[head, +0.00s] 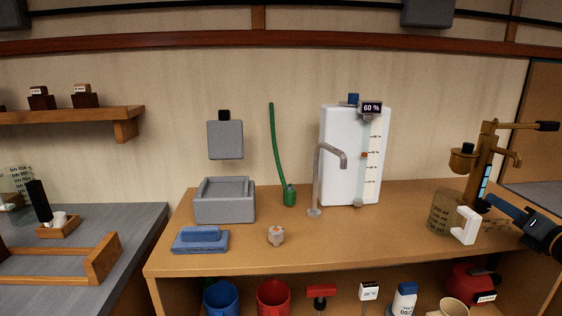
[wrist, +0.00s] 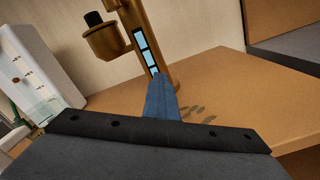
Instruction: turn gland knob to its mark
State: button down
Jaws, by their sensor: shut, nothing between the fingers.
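A brass-coloured hand pump (head: 481,160) stands at the right end of the wooden counter, with a spout, a black-ended lever and a light-blue gauge strip. A side cup with a black knob (head: 468,147) sits on its left; I cannot tell whether this is the gland knob, and no mark is readable. The wrist view shows the same pump column (wrist: 150,35) and black knob (wrist: 93,18). My gripper (head: 488,200) has blue fingers, shut and empty, at the pump's lower column. In the wrist view the fingertips (wrist: 160,78) overlap the column's foot; contact is unclear.
A see-through jug (head: 442,212) with a white handle (head: 465,225) stands just left of my gripper. A white tank (head: 340,150) reading 60 %, a curved tap (head: 317,185) and a grey basin (head: 224,207) stand farther left. The counter's front middle is mostly clear.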

aim_at(521, 232)
jog(key=shift+d+f+b, duration=0.25)
jog(key=shift+d+b, duration=0.25)
jog(key=shift+b, duration=0.7)
jog(key=shift+d+f+b, duration=0.3)
jog(key=shift+f+b, duration=0.15)
jog(key=shift+b, duration=0.85)
jog(key=shift+d+r, duration=0.1)
jog(key=shift+d+r, duration=0.15)
jog(key=shift+d, duration=0.05)
jog(key=shift+s+d+r+b, duration=0.15)
jog(key=shift+s+b, duration=0.1)
jog(key=shift+s, duration=1.25)
jog(key=shift+s+d+f+b, duration=0.1)
jog(key=shift+s+d+b, duration=0.1)
jog(key=shift+s, duration=1.25)
